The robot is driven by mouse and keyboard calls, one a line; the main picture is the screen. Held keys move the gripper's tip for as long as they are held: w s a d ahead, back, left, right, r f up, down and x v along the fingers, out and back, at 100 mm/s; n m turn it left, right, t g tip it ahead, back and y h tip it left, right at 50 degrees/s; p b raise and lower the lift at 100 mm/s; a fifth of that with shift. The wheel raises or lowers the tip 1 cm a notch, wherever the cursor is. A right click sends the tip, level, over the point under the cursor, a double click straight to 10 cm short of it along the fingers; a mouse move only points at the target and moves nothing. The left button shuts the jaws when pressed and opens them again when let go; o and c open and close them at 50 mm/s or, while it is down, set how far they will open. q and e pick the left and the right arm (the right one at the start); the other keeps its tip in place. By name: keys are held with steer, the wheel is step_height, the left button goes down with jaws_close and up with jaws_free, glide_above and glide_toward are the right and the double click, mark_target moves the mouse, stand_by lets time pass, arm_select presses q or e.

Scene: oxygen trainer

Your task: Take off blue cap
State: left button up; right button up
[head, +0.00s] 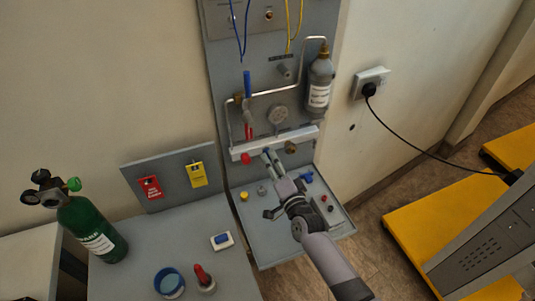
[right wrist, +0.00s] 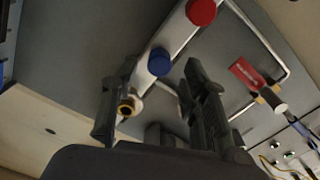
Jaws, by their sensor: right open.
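The blue cap (right wrist: 160,62) sits on the pale manifold bar (right wrist: 178,35) in the right wrist view. It is between and a little beyond the fingertips of my right gripper (right wrist: 151,80), with a gap visible on both sides. In the head view my right gripper (head: 269,156) is open and empty, its fingertips close to the bar (head: 285,140) on the upright panel. The cap is largely hidden by the fingers there. I cannot tell whether the fingers touch it. My left gripper is not in view.
A red cap (right wrist: 201,11) sits on the same bar, and a brass fitting (right wrist: 130,105) is near one finger. Below the panel, a grey shelf (head: 270,247) holds small parts. A green cylinder (head: 92,230) and blue-rimmed container (head: 169,282) stand at the left.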

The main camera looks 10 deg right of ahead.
steer(key=shift+f+m, duration=0.1)
steer(key=shift+m, duration=0.5)
steer(key=m+b, duration=0.1)
steer(key=m, duration=0.2)
steer(key=shift+m, duration=0.3)
steer(key=m+b, duration=0.1)
steer(key=m, duration=0.2)
